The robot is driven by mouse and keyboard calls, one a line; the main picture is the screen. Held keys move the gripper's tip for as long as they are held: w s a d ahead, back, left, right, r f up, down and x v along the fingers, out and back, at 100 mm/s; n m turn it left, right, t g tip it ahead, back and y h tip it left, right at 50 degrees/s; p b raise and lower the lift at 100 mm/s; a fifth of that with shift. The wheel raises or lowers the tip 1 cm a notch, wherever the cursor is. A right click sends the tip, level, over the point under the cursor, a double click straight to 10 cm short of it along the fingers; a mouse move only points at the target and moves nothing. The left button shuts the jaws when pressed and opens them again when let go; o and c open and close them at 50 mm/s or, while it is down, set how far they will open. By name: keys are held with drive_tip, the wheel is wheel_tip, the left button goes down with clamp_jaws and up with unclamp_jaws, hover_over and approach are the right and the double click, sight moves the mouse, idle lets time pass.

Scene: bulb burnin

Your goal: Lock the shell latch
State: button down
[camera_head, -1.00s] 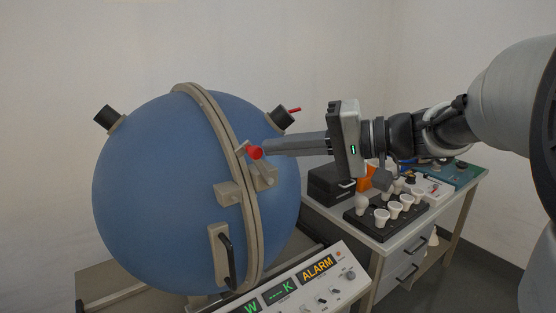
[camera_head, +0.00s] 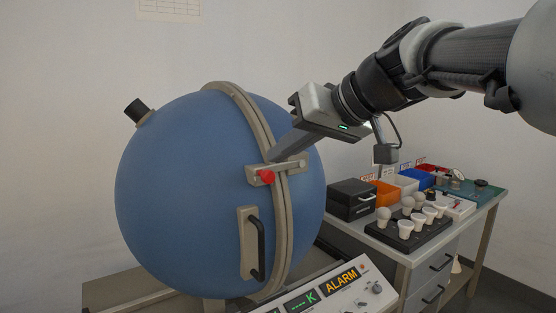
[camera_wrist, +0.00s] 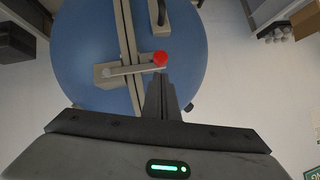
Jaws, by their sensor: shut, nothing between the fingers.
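The shell is a large blue sphere (camera_head: 190,190) with a beige seam band (camera_head: 236,100) around it. The shell latch is a short beige lever (camera_head: 288,167) ending in a red knob (camera_head: 266,176). The lever lies across the seam, from the block right of the band to the block (camera_head: 254,176) left of it. In the wrist view the lever (camera_wrist: 132,69) also spans the seam, with the red knob (camera_wrist: 160,58) just ahead of my fingertips. My gripper (camera_head: 273,156) is shut and empty, its tips close to the knob; whether they touch is unclear.
A black handle (camera_head: 257,250) sits on the shell below the latch. A control panel (camera_head: 335,290) reading ALARM stands in front. At right, a bench holds a black box (camera_head: 351,199), a bulb tray (camera_head: 408,232) and coloured bins (camera_head: 418,179).

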drive_tip(key=shift+s+a+f+b, duration=0.1)
drive_tip(key=shift+a+f+b, duration=0.05)
drive_tip(key=shift+f+b, duration=0.35)
drive_tip(key=shift+s+a+f+b, duration=0.1)
drive_tip(key=shift+a+f+b, duration=0.05)
drive_tip(key=shift+f+b, duration=0.25)
